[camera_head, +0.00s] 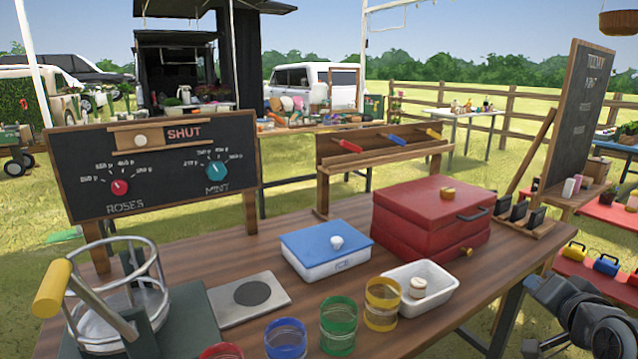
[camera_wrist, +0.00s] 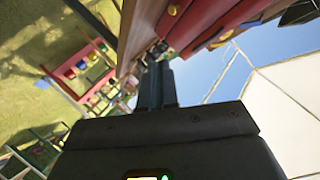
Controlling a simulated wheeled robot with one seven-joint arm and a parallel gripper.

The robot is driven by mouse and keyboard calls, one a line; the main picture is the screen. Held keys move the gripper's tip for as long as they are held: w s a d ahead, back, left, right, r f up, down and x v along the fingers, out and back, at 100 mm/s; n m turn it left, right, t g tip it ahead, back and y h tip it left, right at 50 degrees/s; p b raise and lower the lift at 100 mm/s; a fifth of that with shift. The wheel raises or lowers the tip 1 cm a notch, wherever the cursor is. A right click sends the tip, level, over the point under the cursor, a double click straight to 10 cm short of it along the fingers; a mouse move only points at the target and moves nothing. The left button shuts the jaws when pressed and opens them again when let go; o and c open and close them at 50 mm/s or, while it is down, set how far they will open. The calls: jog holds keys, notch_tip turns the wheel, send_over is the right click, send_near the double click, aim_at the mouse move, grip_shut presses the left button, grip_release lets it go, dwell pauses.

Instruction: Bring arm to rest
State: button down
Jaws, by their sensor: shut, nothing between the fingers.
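My gripper (camera_wrist: 156,68) shows in the wrist view with its two dark fingers together and nothing between them. In that tilted view the fingertips point toward the table's edge and the red box (camera_wrist: 195,22), but I cannot tell the gap. In the head view, dark grey parts of my arm (camera_head: 590,325) show at the lower right, beyond the table's right side. The fingertips cannot be made out there.
The wooden table (camera_head: 390,265) holds a red box (camera_head: 425,215), a blue-lidded box (camera_head: 325,248), a white tray (camera_head: 435,290), coloured cups and a wire-frame device (camera_head: 115,290). A chalkboard (camera_head: 580,115) stands at the right.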

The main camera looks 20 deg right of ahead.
jog(key=s+a+f+n+t+y+p, duration=0.1)
jog(key=s+a+f+n+y, duration=0.15)
jog(key=s+a+n, duration=0.45)
jog(key=s+a+f+n+t+y+p, duration=0.15)
jog(key=s+a+f, duration=0.25)
jog(key=s+a, duration=0.55)
jog(key=s+a+r+n+y, duration=0.1)
jog(key=s+a+r+n, duration=0.1)
jog(key=s+a, duration=0.5)
jog(key=s+a+r+n+y, duration=0.2)
jog(key=s+a+r+n, duration=0.1)
jog(key=s+a, duration=0.4)
jog(key=shift+s+a+r+p, duration=0.35)
jog(key=shift+s, duration=0.35)
